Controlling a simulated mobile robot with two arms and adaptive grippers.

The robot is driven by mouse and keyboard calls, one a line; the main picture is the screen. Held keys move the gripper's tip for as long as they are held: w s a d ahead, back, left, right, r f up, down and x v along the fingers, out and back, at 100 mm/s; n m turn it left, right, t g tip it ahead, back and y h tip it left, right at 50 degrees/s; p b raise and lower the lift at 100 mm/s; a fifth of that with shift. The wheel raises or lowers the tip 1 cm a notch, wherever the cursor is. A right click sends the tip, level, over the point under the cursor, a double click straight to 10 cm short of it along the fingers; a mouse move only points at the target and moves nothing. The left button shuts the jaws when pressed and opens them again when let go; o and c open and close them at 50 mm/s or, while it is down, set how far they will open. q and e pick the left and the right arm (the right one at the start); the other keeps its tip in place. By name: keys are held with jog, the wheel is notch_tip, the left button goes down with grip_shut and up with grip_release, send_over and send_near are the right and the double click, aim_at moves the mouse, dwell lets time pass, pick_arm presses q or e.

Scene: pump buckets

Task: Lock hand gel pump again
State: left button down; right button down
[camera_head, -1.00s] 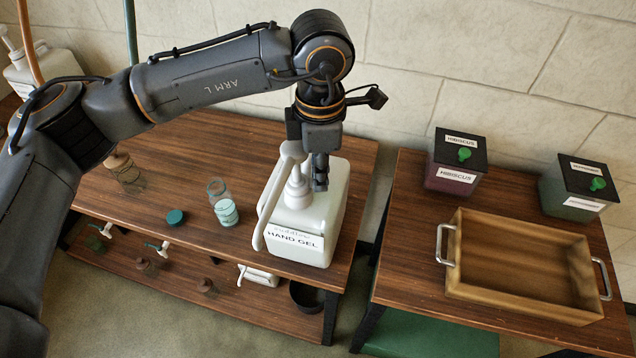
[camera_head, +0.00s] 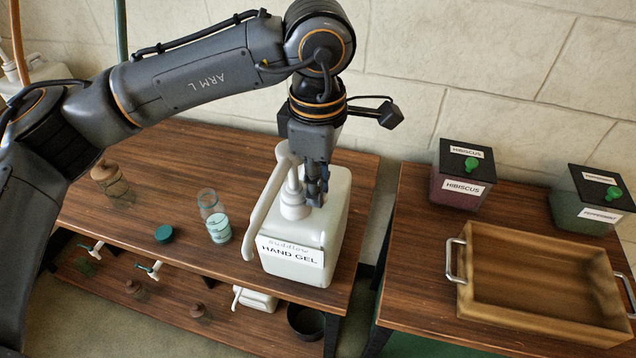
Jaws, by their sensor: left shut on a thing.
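The white hand gel bucket (camera_head: 299,262) stands upright on the left wooden table, with its "HAND GEL" label facing the camera. Its white pump (camera_head: 293,197) rises from the top, and the long spout (camera_head: 263,213) hangs down over the left front side. My left gripper (camera_head: 316,196) comes down from above at the pump head, just right of the pump's neck. It is shut on the pump head; the fingers partly hide the contact. My right gripper is outside the picture.
An open clear jar (camera_head: 214,217) and a teal lid (camera_head: 165,234) stand left of the bucket. A brown-topped jar (camera_head: 110,178) is farther left. The right table holds a wooden tray (camera_head: 467,318), a hibiscus box (camera_head: 462,178) and a green box (camera_head: 590,200). A lower shelf holds several more items.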

pick_arm(q)
jog(key=shift+r, duration=0.1)
jog(key=c, duration=1.3)
grip_release()
notch_tip(320, 180, up, 12)
